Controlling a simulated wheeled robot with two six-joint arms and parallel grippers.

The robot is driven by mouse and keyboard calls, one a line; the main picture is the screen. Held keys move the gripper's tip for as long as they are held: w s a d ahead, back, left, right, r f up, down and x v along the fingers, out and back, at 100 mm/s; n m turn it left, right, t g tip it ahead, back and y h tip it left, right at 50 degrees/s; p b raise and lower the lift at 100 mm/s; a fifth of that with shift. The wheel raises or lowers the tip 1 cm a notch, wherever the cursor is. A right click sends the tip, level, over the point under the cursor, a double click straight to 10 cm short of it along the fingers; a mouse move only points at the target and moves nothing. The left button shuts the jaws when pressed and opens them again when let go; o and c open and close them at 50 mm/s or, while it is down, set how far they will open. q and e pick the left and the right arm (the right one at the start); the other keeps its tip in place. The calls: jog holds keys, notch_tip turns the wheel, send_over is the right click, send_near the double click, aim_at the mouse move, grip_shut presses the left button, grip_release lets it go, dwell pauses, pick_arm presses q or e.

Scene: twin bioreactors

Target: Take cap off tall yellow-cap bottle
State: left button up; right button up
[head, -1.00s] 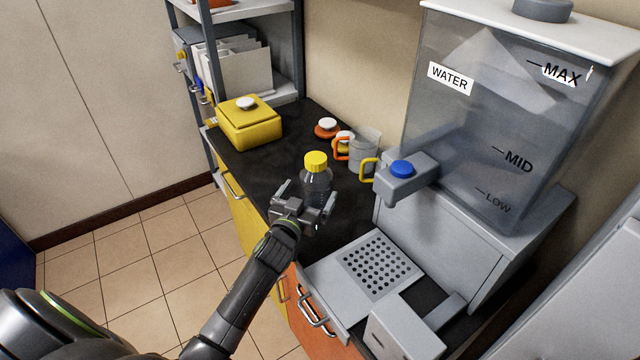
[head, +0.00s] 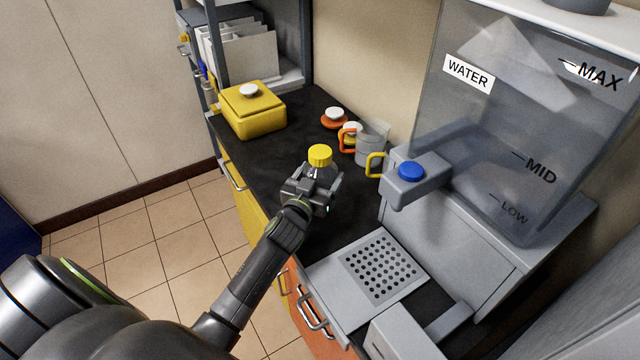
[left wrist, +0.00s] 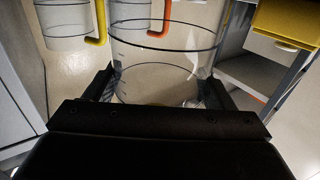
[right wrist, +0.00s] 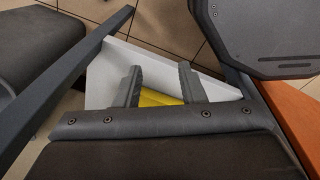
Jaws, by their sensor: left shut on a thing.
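The tall clear bottle (head: 320,171) has a yellow cap (head: 320,155) on top. It stands upright at the front part of the black counter. My left gripper (head: 314,188) is shut on its body, below the cap. In the left wrist view the clear bottle (left wrist: 165,50) fills the space between the two fingers; its cap is out of that view. I cannot tell whether its base touches the counter. My right gripper (right wrist: 160,80) shows only in the right wrist view, with its fingers apart and nothing held, away from the bottle.
Two mugs with orange and yellow handles (head: 371,148) stand behind the bottle. A yellow box (head: 253,112) sits to the left. The water tank's spout with a blue button (head: 411,171) juts out at right, above a perforated drip tray (head: 381,270). Counter (head: 265,163) left of the bottle is clear.

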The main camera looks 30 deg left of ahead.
aim_at(320, 152)
pick_arm(q)
jog(key=shift+c, duration=0.6)
jog(key=shift+r, duration=0.35)
notch_tip(320, 152, up, 3)
jog(key=shift+w+f+p, duration=0.1)
jog(key=shift+f+p, duration=0.05)
jog(key=shift+p, duration=0.7)
notch_tip(320, 152, up, 7)
jog(key=shift+f, duration=0.1)
pick_arm(e)
jog(key=shift+w+r, duration=0.75)
jog(key=shift+r, duration=0.15)
pick_arm(q)
jog(key=o, duration=0.5)
jog(key=c, duration=0.8)
